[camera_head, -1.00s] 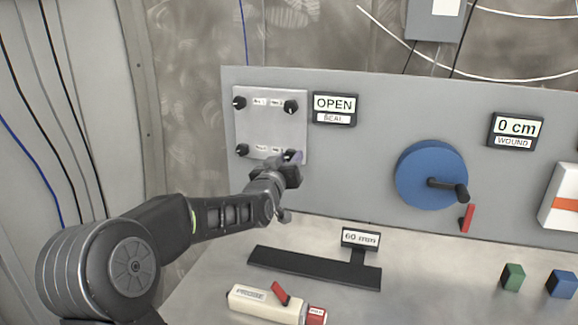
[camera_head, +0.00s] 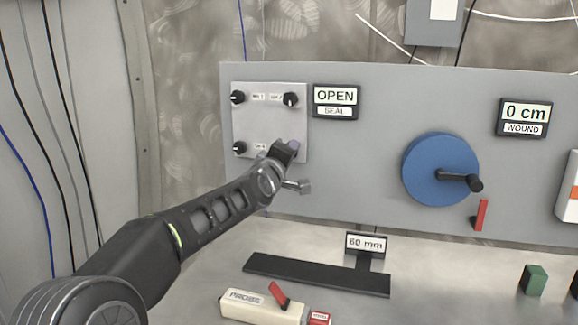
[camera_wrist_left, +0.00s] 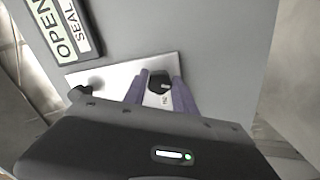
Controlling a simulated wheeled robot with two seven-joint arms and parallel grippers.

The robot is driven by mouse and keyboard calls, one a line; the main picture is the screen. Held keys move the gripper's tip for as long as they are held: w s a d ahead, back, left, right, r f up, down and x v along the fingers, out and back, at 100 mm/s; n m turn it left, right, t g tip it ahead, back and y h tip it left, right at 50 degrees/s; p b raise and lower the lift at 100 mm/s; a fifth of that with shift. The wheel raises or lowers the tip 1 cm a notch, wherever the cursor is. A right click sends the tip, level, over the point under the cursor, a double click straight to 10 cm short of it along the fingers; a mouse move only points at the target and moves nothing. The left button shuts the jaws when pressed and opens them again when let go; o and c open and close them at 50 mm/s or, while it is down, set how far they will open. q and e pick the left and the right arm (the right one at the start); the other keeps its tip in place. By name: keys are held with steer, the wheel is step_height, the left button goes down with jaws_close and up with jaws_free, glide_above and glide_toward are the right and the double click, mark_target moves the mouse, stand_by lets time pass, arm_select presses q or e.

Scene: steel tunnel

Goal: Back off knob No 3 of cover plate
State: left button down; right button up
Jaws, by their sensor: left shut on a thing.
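The pale cover plate (camera_head: 270,128) is on the left end of the grey panel, with black knobs at its upper left (camera_head: 238,97), upper right (camera_head: 290,100) and lower left (camera_head: 239,148). Its small labels are too blurred to read surely. My left gripper (camera_head: 291,147) is at the plate's lower-right corner and hides the knob there in the head view. In the left wrist view its purple fingers (camera_wrist_left: 160,78) are shut on this black lower-right knob (camera_wrist_left: 158,85), one on each side. The upper-right knob also shows there (camera_wrist_left: 88,83). My right gripper is not in view.
An OPEN/SEAL sign (camera_head: 336,101) sits right of the plate. Farther right are a blue crank wheel (camera_head: 432,172), a red lever (camera_head: 481,214) and a 0 cm sign (camera_head: 524,117). A black 60 mm stand (camera_head: 315,275) and a probe (camera_head: 262,308) lie on the bench below.

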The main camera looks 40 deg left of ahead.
arm_select(q)
steer(key=shift+n+b, duration=0.85)
steer(key=shift+n, duration=2.15)
steer(key=c, duration=1)
jaws_free()
steer(key=v, duration=0.7)
steer(key=shift+s+d, duration=0.15)
steer(key=shift+s, duration=0.2)
